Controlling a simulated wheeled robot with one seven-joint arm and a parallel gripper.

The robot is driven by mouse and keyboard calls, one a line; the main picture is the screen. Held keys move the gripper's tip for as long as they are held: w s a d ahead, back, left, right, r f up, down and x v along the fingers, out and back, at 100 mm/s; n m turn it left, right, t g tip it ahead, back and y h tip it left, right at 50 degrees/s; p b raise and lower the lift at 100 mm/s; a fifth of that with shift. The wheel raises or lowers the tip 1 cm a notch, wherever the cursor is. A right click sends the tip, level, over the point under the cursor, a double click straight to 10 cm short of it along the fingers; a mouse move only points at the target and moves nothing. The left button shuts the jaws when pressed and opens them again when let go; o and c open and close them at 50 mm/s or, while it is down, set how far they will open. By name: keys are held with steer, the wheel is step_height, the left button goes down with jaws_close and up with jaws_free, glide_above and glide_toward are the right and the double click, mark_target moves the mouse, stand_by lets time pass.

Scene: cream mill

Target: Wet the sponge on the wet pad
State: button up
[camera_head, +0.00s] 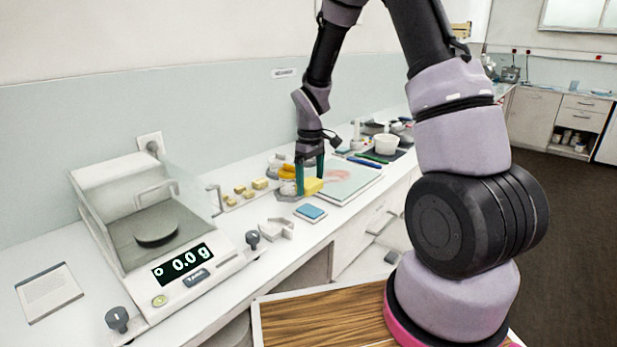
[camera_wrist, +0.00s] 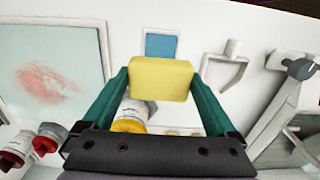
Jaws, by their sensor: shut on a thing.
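My gripper (camera_head: 309,176) is shut on a yellow sponge (camera_head: 312,186) and holds it above the white counter. In the wrist view the sponge (camera_wrist: 161,79) sits between the two green fingers, near their tips. The blue pad (camera_head: 310,212) lies in a small pale tray, in front of the sponge in the head view.
A pale board (camera_head: 347,184) with a reddish smear lies right of the sponge. Jars (camera_head: 288,182) stand close behind the gripper. Small yellow blocks (camera_head: 241,190) and a white holder (camera_head: 278,229) are to the left. A balance (camera_head: 155,232) stands further left.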

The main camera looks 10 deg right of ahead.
mark_target(310, 210)
steer(key=shift+f, duration=2.7)
steer(key=shift+f, duration=0.55)
steer(key=shift+r, duration=3.55)
steer(key=shift+d, duration=0.1)
